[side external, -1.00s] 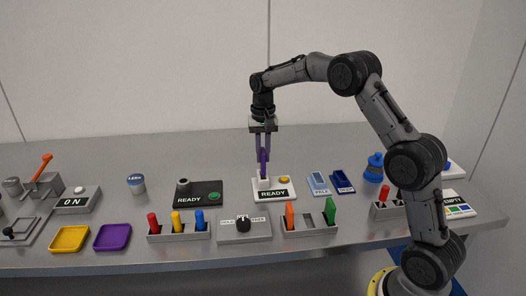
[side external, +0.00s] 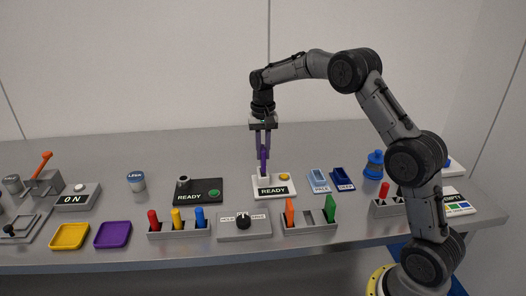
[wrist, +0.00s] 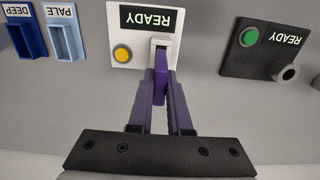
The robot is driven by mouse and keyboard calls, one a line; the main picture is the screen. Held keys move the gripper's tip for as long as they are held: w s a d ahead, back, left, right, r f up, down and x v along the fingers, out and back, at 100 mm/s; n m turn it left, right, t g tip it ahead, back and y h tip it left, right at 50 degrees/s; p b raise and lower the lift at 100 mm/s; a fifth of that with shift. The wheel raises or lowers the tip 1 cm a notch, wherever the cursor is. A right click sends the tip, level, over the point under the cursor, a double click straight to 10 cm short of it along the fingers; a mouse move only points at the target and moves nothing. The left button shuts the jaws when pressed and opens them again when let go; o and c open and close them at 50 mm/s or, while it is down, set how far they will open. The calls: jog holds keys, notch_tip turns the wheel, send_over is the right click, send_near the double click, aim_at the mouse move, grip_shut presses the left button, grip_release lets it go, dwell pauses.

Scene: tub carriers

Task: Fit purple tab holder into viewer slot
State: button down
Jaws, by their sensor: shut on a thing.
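The purple tab holder (side external: 263,159) is upright between the fingers of my gripper (side external: 263,150), which is shut on it. In the wrist view the holder (wrist: 161,82) runs from between the fingers (wrist: 160,95) to the white slot. Its lower end meets the top of the raised white slot post (side external: 264,182) on the white viewer (side external: 284,192); how deep it sits cannot be told. The white viewer has a READY display and a yellow button and also shows in the wrist view (wrist: 122,31).
A black READY viewer (side external: 210,186) with a green button stands left of the white one. The PALE (side external: 319,181) and DEEP (side external: 342,180) trays lie to its right. In front are tab racks (side external: 311,227), a knob box (side external: 244,229) and a purple tray (side external: 113,235).

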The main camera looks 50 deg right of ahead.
aim_at(263, 163)
jog(key=shift+f, duration=2.25)
jog(key=c, duration=0.8)
grip_release()
jog(key=shift+o, duration=0.2)
notch_tip(263, 163, up, 14)
jog(key=shift+f, duration=0.1)
jog(key=shift+a, duration=0.1)
